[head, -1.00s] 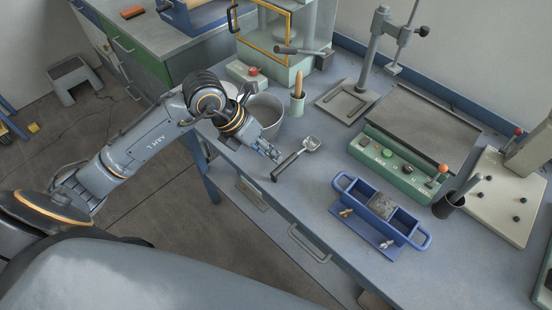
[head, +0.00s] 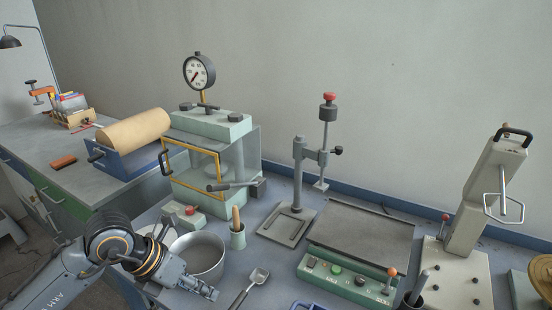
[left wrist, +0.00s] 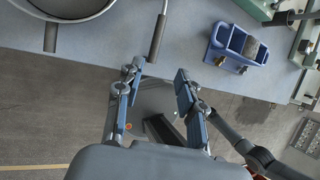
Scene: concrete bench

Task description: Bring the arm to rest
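My left gripper (head: 205,291) is at the lower left of the head view, in front of the metal pot and left of the scoop. In the left wrist view the left gripper (left wrist: 158,88) has its two fingers well apart, with nothing between them. The fingers are out over the bench's front edge, and the floor and part of my own body show below. My right gripper is not in view.
The scoop (head: 252,285) lies on the bench beside the pot (head: 201,257); its handle shows in the left wrist view (left wrist: 157,38). A blue mould (left wrist: 238,46) stands near the edge. Behind are a press (head: 213,150) and a green control box (head: 345,281).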

